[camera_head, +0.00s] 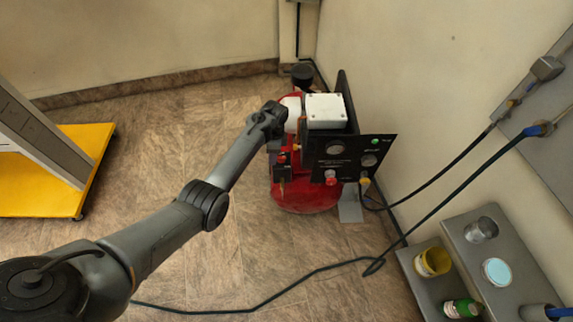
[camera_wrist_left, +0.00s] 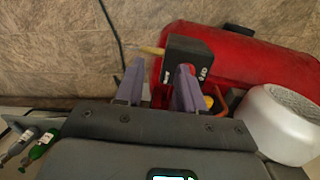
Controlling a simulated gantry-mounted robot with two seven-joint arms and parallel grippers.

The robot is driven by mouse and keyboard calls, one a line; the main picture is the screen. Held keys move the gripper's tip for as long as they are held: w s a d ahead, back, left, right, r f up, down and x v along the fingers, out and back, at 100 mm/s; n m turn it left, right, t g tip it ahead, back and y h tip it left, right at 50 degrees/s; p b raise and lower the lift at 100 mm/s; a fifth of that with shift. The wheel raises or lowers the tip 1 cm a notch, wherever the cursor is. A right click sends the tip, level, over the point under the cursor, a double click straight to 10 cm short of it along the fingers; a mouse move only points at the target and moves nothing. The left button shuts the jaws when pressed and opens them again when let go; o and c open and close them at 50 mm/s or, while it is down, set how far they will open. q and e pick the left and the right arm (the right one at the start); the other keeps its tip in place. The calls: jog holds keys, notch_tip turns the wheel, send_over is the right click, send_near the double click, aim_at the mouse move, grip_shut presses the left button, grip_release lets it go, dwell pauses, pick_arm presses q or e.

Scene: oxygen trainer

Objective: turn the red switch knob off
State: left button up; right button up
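The red switch knob (camera_wrist_left: 187,69) sits on a black switch box (camera_wrist_left: 198,48) with white lettering on the red compressor tank (camera_wrist_left: 245,55). In the head view, the box (camera_head: 283,172) with its red top is at the tank's left side. My left gripper (camera_wrist_left: 160,66) has its two purple-grey fingers spread over the box, with nothing held between them. The right-hand finger in the wrist view partly covers the knob; I cannot tell whether they touch. In the head view the fingers are too small to make out. My right gripper is not in view.
A black panel (camera_head: 350,158) with gauges and another red knob (camera_head: 330,178) stands right of the switch box. A white box (camera_head: 326,111) is above it. A hose (camera_head: 300,281) crosses the floor. Shelves with cans (camera_head: 432,261) are at right, a yellow-based stand (camera_head: 30,195) at left.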

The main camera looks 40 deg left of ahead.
pick_arm(q)
notch_tip(320, 180, up, 3)
jog(key=t+b, duration=0.1)
jog(key=b, duration=0.1)
send_over(281, 157)
jog(key=b, duration=0.1)
jog(key=shift+t, duration=0.3)
notch_tip(281, 157, down, 10)
jog(key=b, duration=0.4)
jog(key=shift+b, duration=0.35)
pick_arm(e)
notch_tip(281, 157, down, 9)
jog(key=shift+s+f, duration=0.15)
pick_arm(q)
grip_shut()
